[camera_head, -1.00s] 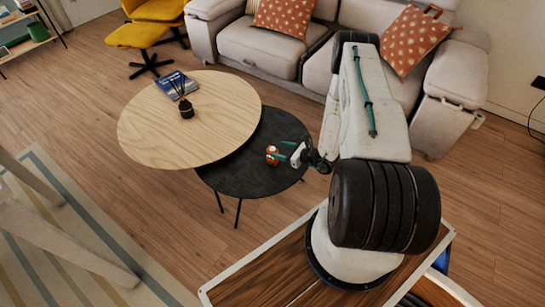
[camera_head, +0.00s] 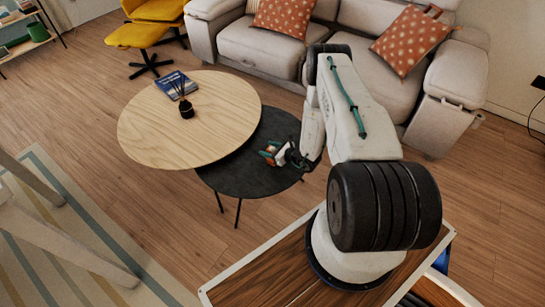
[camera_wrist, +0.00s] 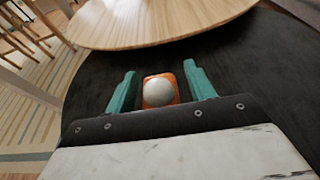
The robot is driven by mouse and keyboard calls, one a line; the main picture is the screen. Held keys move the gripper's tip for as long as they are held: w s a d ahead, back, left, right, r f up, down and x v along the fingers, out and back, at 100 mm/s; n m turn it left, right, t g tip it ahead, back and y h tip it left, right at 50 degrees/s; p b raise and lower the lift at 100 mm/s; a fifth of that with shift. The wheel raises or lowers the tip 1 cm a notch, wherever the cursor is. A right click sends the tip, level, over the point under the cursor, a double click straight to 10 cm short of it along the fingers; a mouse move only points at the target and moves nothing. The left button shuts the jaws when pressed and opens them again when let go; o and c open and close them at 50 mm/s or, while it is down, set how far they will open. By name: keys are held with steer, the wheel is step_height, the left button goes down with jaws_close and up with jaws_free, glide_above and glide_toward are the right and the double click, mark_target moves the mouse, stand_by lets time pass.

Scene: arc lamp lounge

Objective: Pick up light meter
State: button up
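The light meter (camera_wrist: 159,91) is a small orange body with a white dome, on the black round table (camera_head: 230,183). In the wrist view it lies between the two green fingers of my gripper (camera_wrist: 160,88).
A higher round wooden table (camera_head: 190,120) overlaps the black table, close beyond the meter. It holds a blue book (camera_head: 176,85) and a dark reed diffuser (camera_head: 186,110). A beige sofa (camera_head: 260,50) stands behind, with patterned orange cushions.

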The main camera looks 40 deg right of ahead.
steer(key=c, duration=0.9)
steer(key=shift+r, duration=0.15)
